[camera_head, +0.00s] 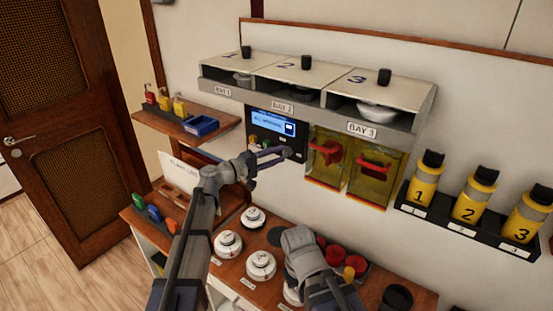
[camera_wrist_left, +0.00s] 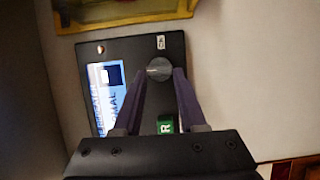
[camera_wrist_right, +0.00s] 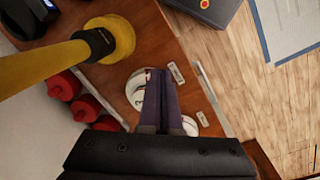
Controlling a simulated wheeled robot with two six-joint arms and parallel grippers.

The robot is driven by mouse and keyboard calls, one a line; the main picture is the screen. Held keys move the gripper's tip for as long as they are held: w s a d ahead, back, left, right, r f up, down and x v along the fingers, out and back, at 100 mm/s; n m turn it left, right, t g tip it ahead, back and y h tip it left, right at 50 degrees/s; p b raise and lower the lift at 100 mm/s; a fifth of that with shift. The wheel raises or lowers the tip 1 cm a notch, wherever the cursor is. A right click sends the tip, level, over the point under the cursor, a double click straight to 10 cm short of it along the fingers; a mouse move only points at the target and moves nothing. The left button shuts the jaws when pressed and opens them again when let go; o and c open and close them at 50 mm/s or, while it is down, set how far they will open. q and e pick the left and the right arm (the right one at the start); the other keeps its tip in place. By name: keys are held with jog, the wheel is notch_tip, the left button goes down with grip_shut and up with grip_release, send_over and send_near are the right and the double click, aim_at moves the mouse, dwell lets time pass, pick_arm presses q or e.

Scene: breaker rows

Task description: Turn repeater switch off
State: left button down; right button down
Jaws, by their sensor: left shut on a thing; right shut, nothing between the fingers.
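The black repeater panel (camera_head: 291,158) is on the wall below the bay shelf, with a lit blue screen (camera_head: 273,124). In the left wrist view its screen (camera_wrist_left: 106,90) reads partly "NORMAL". A round grey knob (camera_wrist_left: 159,68) sits on the panel (camera_wrist_left: 120,48) near a small white label. My left gripper (camera_head: 290,152) reaches the panel's lower right; in its wrist view its fingers (camera_wrist_left: 160,78) are shut on the knob's sides. A green tag marked R (camera_wrist_left: 165,125) shows between the fingers. My right gripper (camera_wrist_right: 160,75) is shut and empty above the wooden counter.
Yellow transparent covers with red handles (camera_head: 327,152) adjoin the panel on the right. Numbered yellow canisters (camera_head: 470,196) stand in a rack farther right. White detectors (camera_head: 261,264) and red items (camera_head: 333,254) lie on the counter (camera_head: 235,280) below. A small shelf (camera_head: 180,124) is at left.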

pick_arm(q)
jog(key=shift+s+f, duration=0.1)
dwell(0.3)
jog(key=shift+c, duration=2.3)
grip_release()
jog(key=v, duration=0.7)
jog(key=shift+s+a, duration=0.15)
jog(key=shift+a, duration=0.2)
